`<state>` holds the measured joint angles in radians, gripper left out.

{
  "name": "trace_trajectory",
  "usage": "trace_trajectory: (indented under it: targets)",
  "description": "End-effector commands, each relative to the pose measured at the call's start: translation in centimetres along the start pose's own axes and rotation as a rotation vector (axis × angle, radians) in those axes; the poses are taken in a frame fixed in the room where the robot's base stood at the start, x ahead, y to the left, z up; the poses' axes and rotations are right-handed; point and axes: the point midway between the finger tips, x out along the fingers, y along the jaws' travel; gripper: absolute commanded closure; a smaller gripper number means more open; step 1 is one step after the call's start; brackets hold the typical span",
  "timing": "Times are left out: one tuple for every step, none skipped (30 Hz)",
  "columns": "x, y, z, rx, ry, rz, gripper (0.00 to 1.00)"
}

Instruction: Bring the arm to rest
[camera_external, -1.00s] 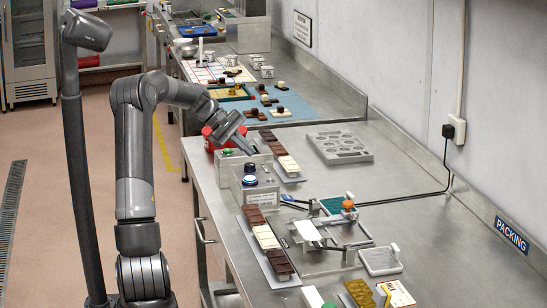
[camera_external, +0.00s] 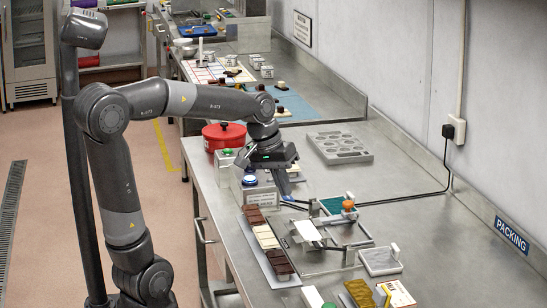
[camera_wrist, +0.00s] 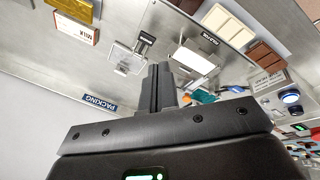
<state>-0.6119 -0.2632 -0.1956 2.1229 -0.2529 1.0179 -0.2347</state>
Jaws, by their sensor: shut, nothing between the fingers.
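My gripper (camera_external: 284,188) is above the steel bench, pointing down, just right of the box with the blue button (camera_external: 250,180). It is shut and holds nothing. Its closed fingers (camera_wrist: 158,90) also show in the wrist view, with the bench behind them. My arm reaches out over the bench from the left, with its elbow raised.
A rail of chocolate bars (camera_external: 266,240) lies in front of the button box. A red pot (camera_external: 222,136) stands behind it. A jig with an orange knob (camera_external: 348,205) is to the right, and a grey mould (camera_external: 338,147) lies behind. The bench's right side is mostly clear.

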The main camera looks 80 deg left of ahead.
Motion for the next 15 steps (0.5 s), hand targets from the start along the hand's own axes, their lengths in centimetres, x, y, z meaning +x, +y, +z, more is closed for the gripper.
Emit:
trace_trajectory:
  targets:
    - [-0.4, 0.6, 1.9, 0.069, 0.017, -0.005, 1.00]
    - [-0.6, 0.8, 2.9, 0.109, 0.026, -0.008, 1.00]
    - [-0.8, 1.0, 4.1, 0.160, 0.039, -0.012, 1.00]
    - [-1.0, 1.1, 5.1, 0.200, 0.049, -0.014, 1.00]
    - [-1.1, 1.1, 6.0, 0.238, 0.057, -0.015, 1.00]
    - [-1.3, 1.1, 7.2, 0.291, 0.070, -0.016, 1.00]
    - [-1.4, 1.1, 8.1, 0.330, 0.080, -0.015, 1.00]
    - [-1.5, 1.1, 9.0, 0.368, 0.089, -0.015, 1.00]
    - [-1.6, 0.9, 10.2, 0.419, 0.101, -0.012, 1.00]
    - [-1.7, 0.8, 11.0, 0.457, 0.110, -0.011, 1.00]
    - [-1.7, 0.7, 11.8, 0.494, 0.120, -0.007, 1.00]
    - [-1.7, 0.5, 12.7, 0.540, 0.131, -0.003, 1.00]
    - [-1.8, 0.4, 13.3, 0.573, 0.140, 0.001, 1.00]
    - [-1.7, 0.2, 14.0, 0.604, 0.146, 0.004, 1.00]
    - [-1.7, 0.0, 14.6, 0.640, 0.155, 0.009, 1.00]
